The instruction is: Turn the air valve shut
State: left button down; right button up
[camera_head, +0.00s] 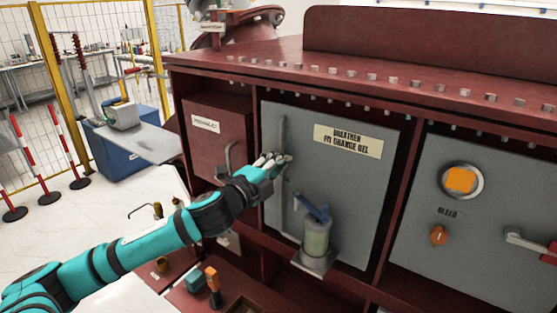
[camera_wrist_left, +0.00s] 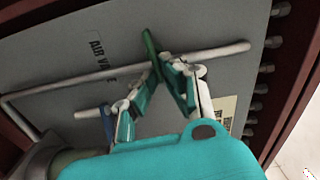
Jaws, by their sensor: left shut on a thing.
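My left gripper (camera_head: 274,160) reaches in from the left to a grey panel (camera_head: 365,190). In the left wrist view its fingertips (camera_wrist_left: 159,70) are shut on a green lever (camera_wrist_left: 149,42), whose free end sticks out past them. The lever crosses a thin grey pipe (camera_wrist_left: 220,52). Black lettering reading "AIR VA…" (camera_wrist_left: 97,48) is on the panel beside it; the rest is hidden by the pipe. In the head view the gripper hides the lever, and the pipe (camera_head: 283,130) runs upright. My right gripper is in neither view.
A glass breather (camera_head: 317,240) with a blue lever (camera_head: 312,207) stands just below the gripper. A dark red frame (camera_head: 410,150) surrounds the panels. Open floor (camera_head: 90,225) lies left.

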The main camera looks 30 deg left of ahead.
pick_arm(q)
jog(key=shift+f+m, duration=0.2)
jog(key=shift+m, duration=0.4)
jog(key=c, duration=1.5)
grip_release()
jog(key=shift+s, duration=0.1)
jog(key=shift+s+a, duration=0.25)
jog(key=shift+s, duration=1.7)
jog(key=shift+s+a, duration=0.3)
jog(key=shift+s, duration=1.7)
jog(key=shift+s+a, duration=0.25)
jog(key=shift+s, duration=1.7)
